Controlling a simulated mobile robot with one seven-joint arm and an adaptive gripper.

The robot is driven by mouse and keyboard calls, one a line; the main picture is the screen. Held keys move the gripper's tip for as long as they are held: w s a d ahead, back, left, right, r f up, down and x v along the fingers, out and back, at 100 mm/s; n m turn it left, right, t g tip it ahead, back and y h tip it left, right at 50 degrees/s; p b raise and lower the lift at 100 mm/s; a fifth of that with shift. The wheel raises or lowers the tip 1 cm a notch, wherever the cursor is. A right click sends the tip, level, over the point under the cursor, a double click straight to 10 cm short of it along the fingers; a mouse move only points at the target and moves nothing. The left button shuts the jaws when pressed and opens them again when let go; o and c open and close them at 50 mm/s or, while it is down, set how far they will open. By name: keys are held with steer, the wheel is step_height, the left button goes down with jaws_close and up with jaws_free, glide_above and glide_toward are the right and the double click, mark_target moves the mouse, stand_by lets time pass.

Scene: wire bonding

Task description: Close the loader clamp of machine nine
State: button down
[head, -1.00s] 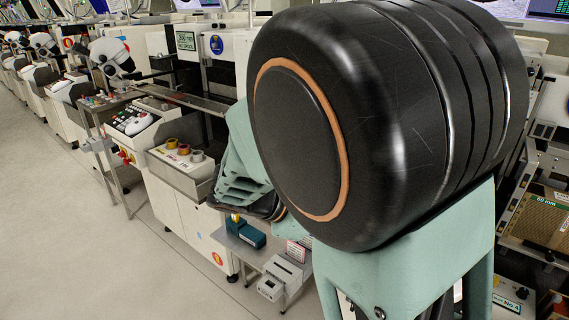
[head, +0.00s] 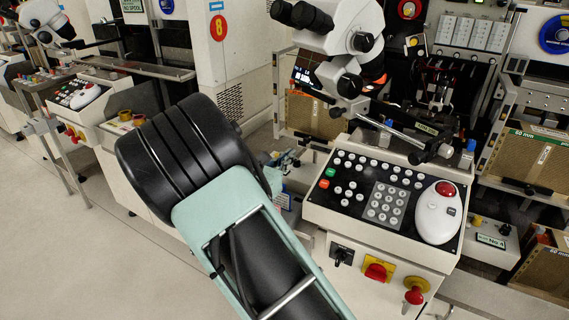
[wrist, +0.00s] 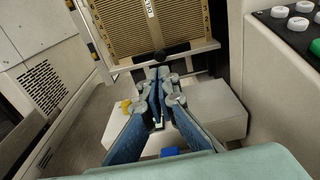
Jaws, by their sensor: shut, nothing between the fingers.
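A brown slotted magazine (wrist: 150,28) stands upright in a loader frame ahead of my gripper in the wrist view. A dark bar with a round black knob (wrist: 174,50) crosses its lower front; I take this to be the loader clamp, but its state is unclear. My gripper (wrist: 158,76) has blue fingers drawn together, empty, pointing towards the bar from just below. Contact cannot be told. In the head view my arm mostly hides the gripper. No machine number nine is readable.
A white box (wrist: 205,112) with a yellow knob (wrist: 127,106) lies under the fingers. A control console (head: 385,195) with buttons and a trackball stands right of my arm. A second magazine (head: 530,150) is at the right. The floor at left is clear.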

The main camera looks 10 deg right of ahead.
mark_target(306, 141)
steer(key=b+x, duration=0.1)
steer(key=x, duration=0.7)
steer(key=shift+w+d, duration=0.1)
steer(key=shift+w, duration=0.05)
